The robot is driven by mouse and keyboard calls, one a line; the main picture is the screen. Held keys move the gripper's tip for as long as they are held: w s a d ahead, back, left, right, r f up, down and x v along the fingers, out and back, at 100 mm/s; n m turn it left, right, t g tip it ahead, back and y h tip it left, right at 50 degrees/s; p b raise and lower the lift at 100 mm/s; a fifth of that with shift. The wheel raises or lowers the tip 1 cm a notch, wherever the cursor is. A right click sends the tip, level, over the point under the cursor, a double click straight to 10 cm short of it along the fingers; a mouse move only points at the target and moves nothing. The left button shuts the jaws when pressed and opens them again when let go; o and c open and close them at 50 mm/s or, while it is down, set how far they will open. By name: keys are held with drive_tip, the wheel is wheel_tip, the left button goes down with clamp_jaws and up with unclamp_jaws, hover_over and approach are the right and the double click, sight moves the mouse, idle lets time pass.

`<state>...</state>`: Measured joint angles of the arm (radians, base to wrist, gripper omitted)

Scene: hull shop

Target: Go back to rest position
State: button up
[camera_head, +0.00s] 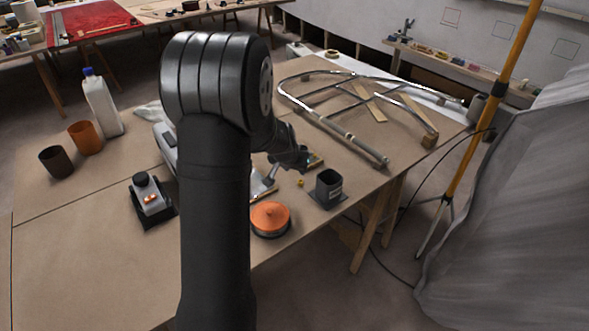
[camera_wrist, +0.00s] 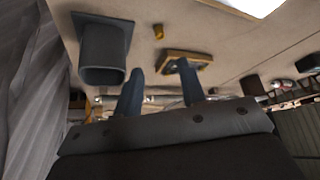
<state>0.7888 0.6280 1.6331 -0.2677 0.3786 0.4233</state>
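My gripper shows in the wrist view (camera_wrist: 160,84) with its two dark fingers apart and nothing between them. In the head view, my arm stands upright in front of the table and bends over at the top. There my gripper is above the right part of the brown table (camera_head: 90,245), largely hidden behind my arm. A dark square holder (camera_head: 328,190) stands to its right; it also shows in the wrist view (camera_wrist: 103,68). A small wooden piece with a dark top (camera_wrist: 182,66) appears beyond the fingers. Whether the fingertips touch it cannot be told.
An orange-topped disc (camera_head: 270,216) lies near the table's front edge. A metal tube frame (camera_head: 345,138) lies at the back right. The front left table is clear.

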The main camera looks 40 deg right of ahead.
sight(300, 181)
drive_tip(key=x, duration=1.2)
drive_tip(key=shift+f, duration=0.2)
drive_tip(key=shift+r, duration=0.2)
